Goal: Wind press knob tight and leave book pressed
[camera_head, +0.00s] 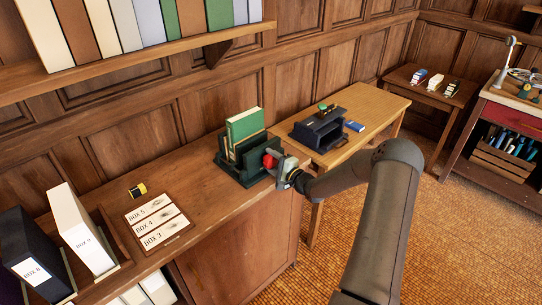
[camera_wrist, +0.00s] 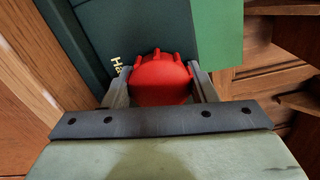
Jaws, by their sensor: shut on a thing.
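The book press (camera_head: 240,166) is dark green and stands on the near wooden counter, at its right part. A green book (camera_head: 245,125) with pale pages stands upright in it and rises above its plates; its green cover also fills the upper part of the wrist view (camera_wrist: 217,30). The red press knob (camera_head: 268,161) is on the press's right side. My gripper (camera_head: 277,165) reaches it from the right. In the wrist view the red knob (camera_wrist: 160,82) sits between both fingers, and my gripper is shut on it. Whether the plate touches the book is hidden.
A black device (camera_head: 318,131) and a blue box (camera_head: 355,126) sit on the table behind. A shelf of books (camera_head: 140,62) overhangs the counter.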

